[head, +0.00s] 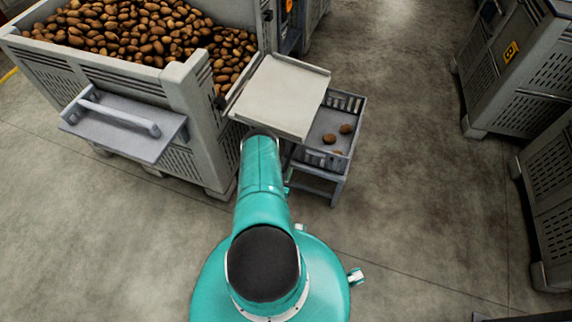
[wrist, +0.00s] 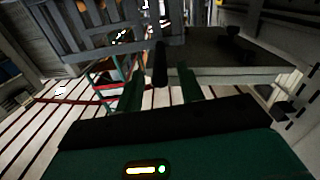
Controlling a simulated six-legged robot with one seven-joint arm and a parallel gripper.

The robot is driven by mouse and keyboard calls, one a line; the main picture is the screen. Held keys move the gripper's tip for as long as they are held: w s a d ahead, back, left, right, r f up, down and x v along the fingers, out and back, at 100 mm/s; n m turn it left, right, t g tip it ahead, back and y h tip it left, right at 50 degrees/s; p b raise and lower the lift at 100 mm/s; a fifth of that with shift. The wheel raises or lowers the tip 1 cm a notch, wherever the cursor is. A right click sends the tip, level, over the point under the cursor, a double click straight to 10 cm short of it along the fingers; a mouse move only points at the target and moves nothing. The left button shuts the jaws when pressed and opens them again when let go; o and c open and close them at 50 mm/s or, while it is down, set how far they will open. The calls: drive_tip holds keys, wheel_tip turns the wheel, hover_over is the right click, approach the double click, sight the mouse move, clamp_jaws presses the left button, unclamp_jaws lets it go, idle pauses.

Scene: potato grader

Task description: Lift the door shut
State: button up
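A pale, lipped panel (head: 282,96) juts from the right side of the potato bin, lowered almost flat, with dark fittings at its bin edge. A grey flap (head: 112,128) with a bar handle (head: 118,112) also sticks out from the bin's front. The frames do not settle which is the door. My arm reaches toward the pale panel's near edge; my gripper is hidden in the head view. In the wrist view my gripper (wrist: 162,84) is open, its two fingers apart. A dark upright piece (wrist: 160,64) shows between them; contact cannot be told. A dark panel (wrist: 235,55) lies beyond to the right.
The large grey bin (head: 195,90) is heaped with potatoes (head: 150,30). A small grey crate (head: 348,105) with a few potatoes stands on a low stand (head: 322,180) under the pale panel. More bins (head: 515,75) line the right. The floor between is clear.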

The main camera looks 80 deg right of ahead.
sight(287, 163)
drive_tip(key=d, duration=0.4)
drive_tip(key=shift+s, duration=0.2)
clamp_jaws()
